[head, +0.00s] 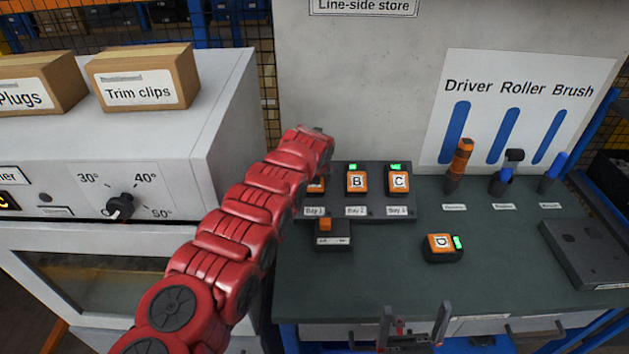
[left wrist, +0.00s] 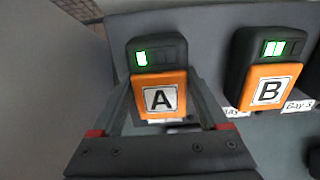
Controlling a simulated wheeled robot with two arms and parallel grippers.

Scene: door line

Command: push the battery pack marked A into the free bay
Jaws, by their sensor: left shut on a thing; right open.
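The battery pack marked A (left wrist: 160,99) is black and orange with a small green light, in the left wrist view. My left gripper (left wrist: 162,84) is shut on it, one finger at each side. In the head view only a bit of pack A (head: 317,187) shows at Bay 1, the left place of the dark rack (head: 372,212); my red left arm hides the rest and the gripper. How deep it sits I cannot tell. Packs B (head: 357,183) and C (head: 399,182) stand in the other bays. My right gripper (head: 413,330) is open and empty at the table's front edge.
Pack D (head: 441,247) lies on the green table (head: 385,280). A dark box with an orange top (head: 332,236) stands before the rack. Driver (head: 459,164), roller and brush stand at the right; a grey cabinet (head: 230,120) is at the left.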

